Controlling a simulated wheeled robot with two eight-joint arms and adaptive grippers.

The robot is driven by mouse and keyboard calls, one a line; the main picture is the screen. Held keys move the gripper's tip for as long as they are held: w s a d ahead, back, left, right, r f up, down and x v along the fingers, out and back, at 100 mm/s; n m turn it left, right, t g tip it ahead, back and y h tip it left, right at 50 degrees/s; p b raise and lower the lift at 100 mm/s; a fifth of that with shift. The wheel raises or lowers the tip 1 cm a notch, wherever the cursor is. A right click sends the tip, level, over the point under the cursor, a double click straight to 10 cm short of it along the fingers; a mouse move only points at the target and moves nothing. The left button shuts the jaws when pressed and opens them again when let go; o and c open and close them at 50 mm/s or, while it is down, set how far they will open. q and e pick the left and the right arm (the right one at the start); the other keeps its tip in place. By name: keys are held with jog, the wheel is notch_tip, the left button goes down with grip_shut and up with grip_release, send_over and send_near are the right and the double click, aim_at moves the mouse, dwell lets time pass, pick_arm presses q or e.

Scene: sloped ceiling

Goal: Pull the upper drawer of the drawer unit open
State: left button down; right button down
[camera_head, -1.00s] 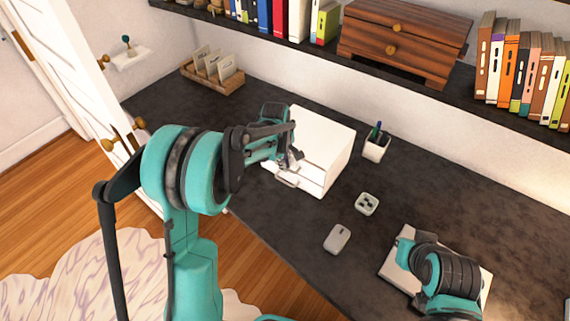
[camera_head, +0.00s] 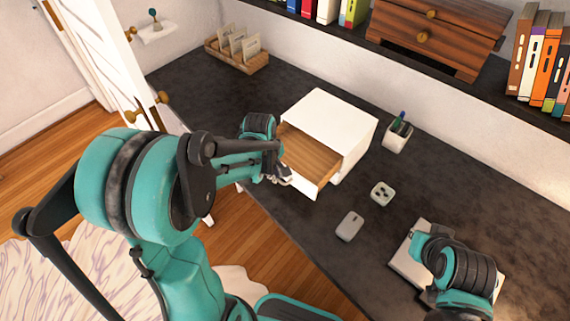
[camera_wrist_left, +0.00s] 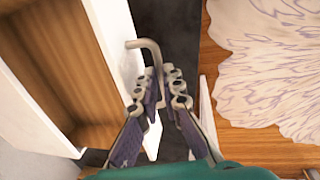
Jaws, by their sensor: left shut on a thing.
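The white drawer unit (camera_head: 330,118) stands on the dark desk. Its upper drawer (camera_head: 308,157) is pulled well out, showing a bare wooden inside; the drawer also shows in the left wrist view (camera_wrist_left: 50,75). My left gripper (camera_head: 280,176) is at the drawer's front. In the left wrist view, my left gripper (camera_wrist_left: 160,90) is shut on the bent metal handle (camera_wrist_left: 147,52) on the white front panel. The lower part of the unit is mostly hidden by the open drawer. My right arm shows at the lower right over a pale flat thing; its fingers cannot be made out.
A mouse (camera_head: 349,226), a small pale block with dark spots (camera_head: 382,193) and a pen cup (camera_head: 397,137) stand to the right of the unit. A wooden card holder (camera_head: 237,55) is behind. A shelf with books and a wooden chest (camera_head: 440,32) runs above.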

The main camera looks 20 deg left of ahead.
pick_arm(q)
jog(key=shift+s+a, duration=0.15)
jog(key=shift+s, duration=0.3)
jog(key=c, duration=1.9)
grip_release()
jog(key=r, duration=0.4)
jog(key=s+r, duration=0.1)
jog(key=r, duration=0.3)
jog(key=s+r, duration=0.1)
jog(key=r, duration=0.2)
jog(key=shift+a+r, duration=0.4)
